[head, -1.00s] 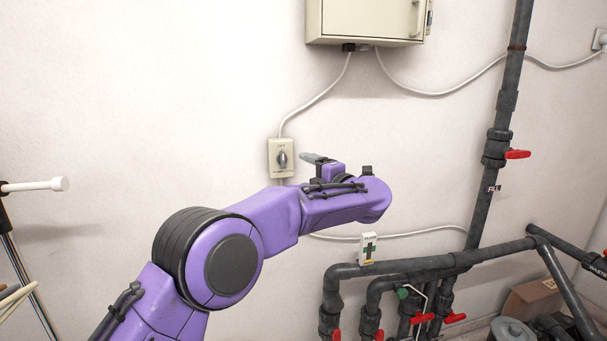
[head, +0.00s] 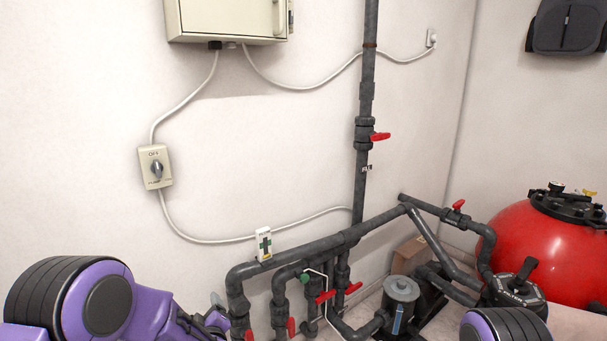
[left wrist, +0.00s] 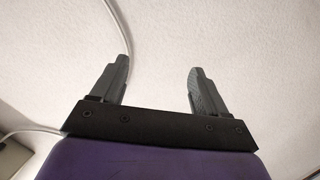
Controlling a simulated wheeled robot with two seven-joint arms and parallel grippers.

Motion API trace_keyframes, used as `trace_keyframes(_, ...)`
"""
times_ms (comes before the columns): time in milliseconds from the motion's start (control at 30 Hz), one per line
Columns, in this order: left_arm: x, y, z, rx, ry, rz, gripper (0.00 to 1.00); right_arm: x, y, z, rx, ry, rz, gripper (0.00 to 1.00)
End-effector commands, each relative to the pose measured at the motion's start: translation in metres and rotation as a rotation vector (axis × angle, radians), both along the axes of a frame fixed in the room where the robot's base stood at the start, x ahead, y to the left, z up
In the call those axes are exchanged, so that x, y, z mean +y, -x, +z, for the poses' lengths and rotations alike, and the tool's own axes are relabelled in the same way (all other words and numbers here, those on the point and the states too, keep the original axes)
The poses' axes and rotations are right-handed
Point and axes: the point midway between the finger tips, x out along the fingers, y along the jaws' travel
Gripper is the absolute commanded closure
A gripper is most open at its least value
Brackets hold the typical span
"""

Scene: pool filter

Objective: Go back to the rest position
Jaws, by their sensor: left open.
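My left arm is low at the bottom left of the head view, with its left gripper (head: 216,315) partly cut off near the bottom edge, left of the grey pipes. In the left wrist view the same gripper (left wrist: 157,72) is open and empty, its two dark fingers apart in front of the bare wall. A beige rotary switch (head: 156,167) marked OFF is on the wall above my left arm, apart from the gripper. My right arm shows only as a purple and black joint at the bottom right; its gripper is out of view.
Dark grey pipes (head: 330,244) with red valve handles run along the wall at centre. A pump (head: 400,290) and a red filter tank (head: 540,250) stand at right. A beige cabinet (head: 228,20) hangs above with cables.

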Motion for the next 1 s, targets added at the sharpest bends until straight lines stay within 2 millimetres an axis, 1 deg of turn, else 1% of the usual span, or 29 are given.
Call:
trace_keyframes(33,0.002,0.022,-0.027,0.078,-0.017,-0.03,0.26,0.0,0.0,0.0,0.0,0.0,0.0,0.57)
trace_keyframes(67,0.004,0.035,-0.042,0.123,-0.028,-0.05,0.26,0.0,0.0,0.0,0.0,0.0,0.0,0.57)
trace_keyframes(100,0.006,0.054,-0.061,0.185,-0.039,-0.074,0.26,0.0,0.0,0.0,0.0,0.0,0.0,0.57)
trace_keyframes(167,0.009,0.084,-0.087,0.277,-0.051,-0.11,0.26,0.0,0.0,0.0,0.0,0.0,0.0,0.57)
trace_keyframes(200,0.012,0.105,-0.104,0.337,-0.059,-0.132,0.26,0.0,0.0,0.0,0.0,0.0,0.0,0.57)
trace_keyframes(267,0.015,0.138,-0.126,0.431,-0.066,-0.164,0.26,0.0,0.0,0.0,0.0,0.0,0.0,0.57)
trace_keyframes(300,0.018,0.161,-0.139,0.491,-0.071,-0.185,0.26,0.0,0.0,0.0,0.0,0.0,0.0,0.57)
trace_keyframes(367,0.022,0.197,-0.157,0.583,-0.073,-0.213,0.26,0.0,0.0,0.0,0.0,0.0,0.0,0.57)
trace_keyframes(400,0.024,0.222,-0.167,0.646,-0.074,-0.23,0.26,0.0,0.0,0.0,0.0,0.0,0.0,0.57)
trace_keyframes(467,0.029,0.26,-0.179,0.738,-0.073,-0.253,0.26,0.0,0.0,0.0,0.0,0.0,0.0,0.57)
trace_keyframes(500,0.031,0.285,-0.186,0.797,-0.071,-0.268,0.26,0.0,0.0,0.0,0.0,0.0,0.0,0.57)
trace_keyframes(567,0.036,0.321,-0.193,0.882,-0.068,-0.282,0.26,0.0,0.0,0.0,0.0,0.0,0.0,0.57)
trace_keyframes(600,0.039,0.343,-0.196,0.931,-0.065,-0.288,0.26,0.0,0.0,0.0,0.0,0.0,0.0,0.57)
trace_keyframes(633,0.041,0.357,-0.197,0.964,-0.063,-0.29,0.26,0.0,0.0,0.0,0.0,0.0,0.0,0.57)
trace_keyframes(700,0.047,0.384,-0.2,1.026,-0.061,-0.283,0.26,0.0,0.0,0.0,0.0,0.0,0.0,0.57)
trace_keyframes(800,0.052,0.406,-0.207,1.077,-0.057,-0.274,0.26,0.0,0.0,0.0,0.0,0.0,0.0,0.57)
trace_keyframes(900,0.051,0.413,-0.21,1.093,-0.054,-0.274,0.26,0.0,0.0,0.0,0.0,0.0,0.0,0.57)
trace_keyframes(1000,0.051,0.412,-0.21,1.092,-0.055,-0.274,0.26,0.0,0.0,0.0,0.0,0.0,0.0,0.57)
